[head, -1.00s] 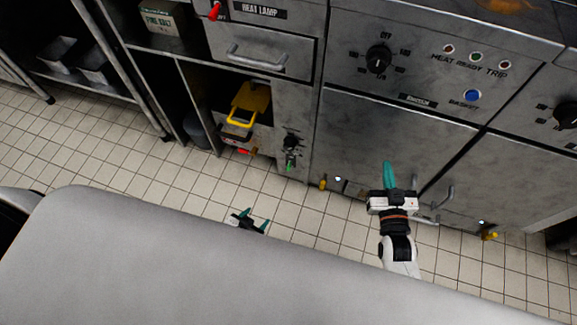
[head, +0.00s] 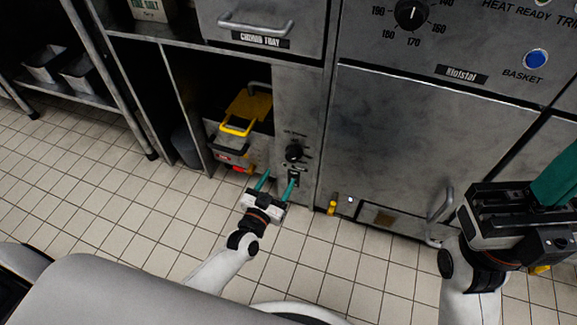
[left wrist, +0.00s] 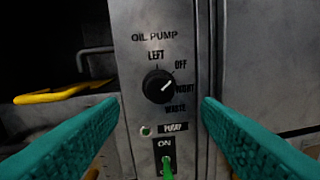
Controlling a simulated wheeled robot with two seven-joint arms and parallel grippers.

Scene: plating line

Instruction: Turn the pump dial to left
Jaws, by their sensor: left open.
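The pump dial (left wrist: 158,87) is a round black knob on the narrow grey oil pump panel (left wrist: 135,20). LEFT is printed above it, OFF at its upper right, RIGHT and WASTE lower on its right side. The dial also shows in the head view (head: 294,153). My left gripper (head: 278,180) is open and empty, in front of the panel and below the dial. In the left wrist view its teal fingers stand on either side of the dial, apart from it. My right gripper (head: 545,190) is at the right edge, its jaw gap unclear.
Below the dial are a PUMP label (left wrist: 174,127) and a green toggle switch (left wrist: 168,165) marked ON. A yellow-handled pan (head: 246,110) sits in the open bay to the left. A large cabinet door (head: 420,140) is to the right. The tiled floor is clear.

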